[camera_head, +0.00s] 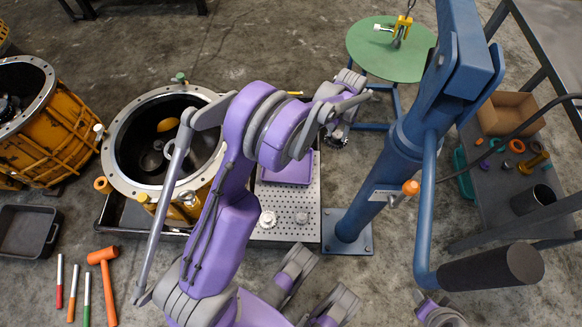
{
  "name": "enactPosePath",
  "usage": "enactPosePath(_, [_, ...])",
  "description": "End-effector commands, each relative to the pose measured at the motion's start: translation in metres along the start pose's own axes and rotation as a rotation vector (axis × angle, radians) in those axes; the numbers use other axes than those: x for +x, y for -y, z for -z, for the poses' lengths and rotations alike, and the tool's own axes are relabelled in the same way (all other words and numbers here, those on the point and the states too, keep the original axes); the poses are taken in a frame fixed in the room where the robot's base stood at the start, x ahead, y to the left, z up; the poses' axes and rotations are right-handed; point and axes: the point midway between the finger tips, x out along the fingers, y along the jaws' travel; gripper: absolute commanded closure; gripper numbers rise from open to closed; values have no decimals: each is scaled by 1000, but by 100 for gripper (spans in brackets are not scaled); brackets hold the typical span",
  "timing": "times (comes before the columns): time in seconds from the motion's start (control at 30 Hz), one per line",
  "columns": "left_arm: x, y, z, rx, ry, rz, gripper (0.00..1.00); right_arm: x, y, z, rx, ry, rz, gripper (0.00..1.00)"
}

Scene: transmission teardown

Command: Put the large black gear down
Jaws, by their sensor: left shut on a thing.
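The wrist and fingers hide much of the gear. It appears held above the floor, but its exact height cannot be told.
A round green table (377,62) holding a yellow clamp (403,24) stands at the top, mostly bare. An open yellow housing (128,178) is left of my arm. A blue crane (400,150) stands close right. A shelf (495,200) with small rings is at far right.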

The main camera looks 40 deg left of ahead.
Motion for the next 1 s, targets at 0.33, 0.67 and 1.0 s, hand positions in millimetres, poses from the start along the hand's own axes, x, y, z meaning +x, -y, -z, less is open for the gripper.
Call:
enactPosePath(0.33, [140, 86, 6, -238, -2, 0, 100, 17, 0, -4, 0, 4, 0, 50])
enactPosePath(0.67, [201, 124, -6, -347, -5, -2, 100, 23, 0, -5, 0, 5, 0, 50])
enactPosePath(1.0, [256, 126, -6, -352, -5, -2, 100, 36, 0, -8, 0, 6, 0, 50])
